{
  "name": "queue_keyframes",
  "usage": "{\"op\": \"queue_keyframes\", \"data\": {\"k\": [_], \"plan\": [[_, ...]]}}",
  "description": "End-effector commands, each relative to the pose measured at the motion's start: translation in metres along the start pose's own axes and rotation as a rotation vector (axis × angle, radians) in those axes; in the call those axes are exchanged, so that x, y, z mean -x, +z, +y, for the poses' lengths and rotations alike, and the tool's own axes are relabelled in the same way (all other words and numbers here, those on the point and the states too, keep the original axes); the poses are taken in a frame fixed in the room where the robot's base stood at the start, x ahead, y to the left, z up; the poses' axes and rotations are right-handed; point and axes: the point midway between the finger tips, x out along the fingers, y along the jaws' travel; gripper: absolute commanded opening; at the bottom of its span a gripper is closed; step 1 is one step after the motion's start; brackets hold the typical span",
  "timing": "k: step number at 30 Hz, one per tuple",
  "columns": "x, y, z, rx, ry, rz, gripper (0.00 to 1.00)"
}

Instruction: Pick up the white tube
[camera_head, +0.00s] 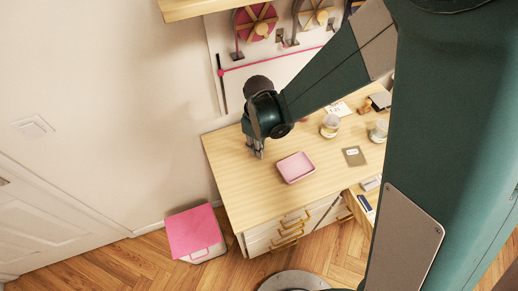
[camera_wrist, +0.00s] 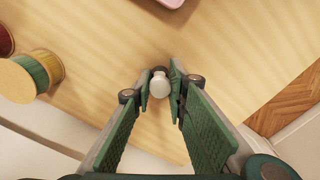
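A small white tube (camera_wrist: 159,85) shows in the wrist view, close between the two fingertips of my gripper (camera_wrist: 160,88). A small dark part shows at its far end. The fingers are drawn close on either side of the tube, but I cannot tell whether both pads press on it. In the head view my gripper (camera_head: 255,149) points down at the left side of the wooden table (camera_head: 228,155). The tube cannot be made out there, hidden by or too small beside the fingers.
A pink tray (camera_head: 296,167) lies right of my gripper on the table. Glass jars (camera_head: 330,126) and a dark card (camera_head: 354,156) are farther right. Thread spools (camera_wrist: 28,75) show at the wrist view's left. A pink-lidded bin (camera_head: 193,232) stands on the floor.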

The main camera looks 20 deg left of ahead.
Motion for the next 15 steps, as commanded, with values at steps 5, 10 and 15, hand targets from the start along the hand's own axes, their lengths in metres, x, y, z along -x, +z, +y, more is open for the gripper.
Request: {"op": "queue_keyframes", "data": {"k": [5,10,15], "plan": [[0.0000,0.0000,0.0000,0.000,0.000,0.000,0.05],[0.0006,0.0000,0.0000,0.000,0.000,0.000,0.05],[0.0055,0.0003,-0.0002,0.000,0.000,0.000,0.05]]}}
